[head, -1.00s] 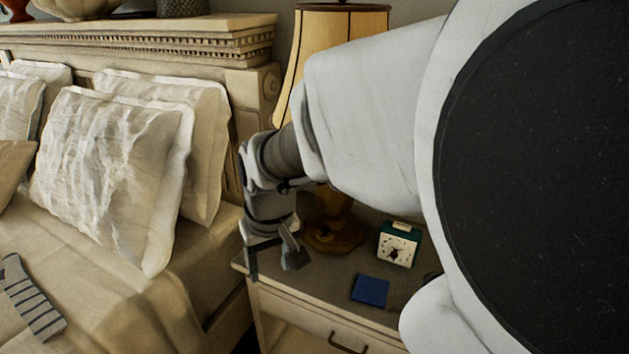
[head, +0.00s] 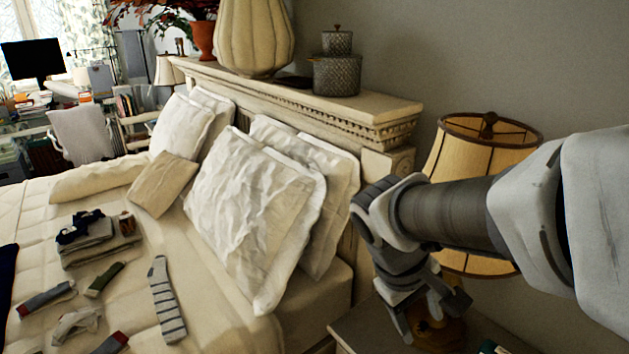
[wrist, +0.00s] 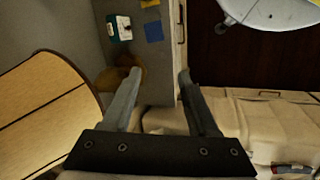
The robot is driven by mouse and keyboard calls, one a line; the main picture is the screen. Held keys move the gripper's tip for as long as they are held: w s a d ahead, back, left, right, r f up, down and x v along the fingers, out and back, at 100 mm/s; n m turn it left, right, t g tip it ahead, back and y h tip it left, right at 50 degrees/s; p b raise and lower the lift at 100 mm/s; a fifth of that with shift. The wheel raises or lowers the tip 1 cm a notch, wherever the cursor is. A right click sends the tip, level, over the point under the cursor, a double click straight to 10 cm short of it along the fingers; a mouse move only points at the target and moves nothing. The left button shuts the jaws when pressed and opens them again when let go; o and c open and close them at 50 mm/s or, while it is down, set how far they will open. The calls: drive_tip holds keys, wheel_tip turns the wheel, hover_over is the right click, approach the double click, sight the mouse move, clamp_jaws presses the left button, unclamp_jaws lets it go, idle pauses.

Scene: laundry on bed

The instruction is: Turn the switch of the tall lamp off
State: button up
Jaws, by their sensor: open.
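The lamp (head: 478,150) has a cream panelled shade with dark trim and a golden-brown base (head: 448,333). It stands on the nightstand against the wall, partly hidden by my arm. In the wrist view its shade (wrist: 45,110) fills the left side and its round base (wrist: 112,78) shows beside the left finger. I cannot make out a switch. My gripper (head: 425,312) is open, hanging over the nightstand by the lamp base. In the wrist view my gripper (wrist: 158,76) has its fingers apart with nothing between them. A smaller lamp (head: 170,72) stands far back beyond the bed.
The nightstand (head: 362,325) holds a green clock (wrist: 119,28) and a blue square item (wrist: 154,32). The bed, with pillows (head: 250,215) and a striped sock (head: 166,300), lies left. The headboard ledge (head: 385,112) carries a vase and pots.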

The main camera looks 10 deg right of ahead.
drive_tip(key=w+d+f+n+g+h+b, duration=0.1)
drive_tip(key=w+d+f+n+h+b, duration=0.15)
drive_tip(key=f, duration=0.35)
drive_tip(key=w+d+f+n+g+h+b, duration=0.1)
drive_tip(key=w+d+f+h+b, duration=0.15)
drive_tip(key=f, duration=0.25)
drive_tip(key=n+t+h+b, duration=0.7)
drive_tip(key=n+t+b, duration=0.2)
drive_tip(key=n+b, duration=0.7)
approach(422, 326)
drive_tip(key=b+x, duration=0.2)
drive_tip(key=x, duration=0.9)
drive_tip(key=shift+w+f, duration=0.1)
clamp_jaws()
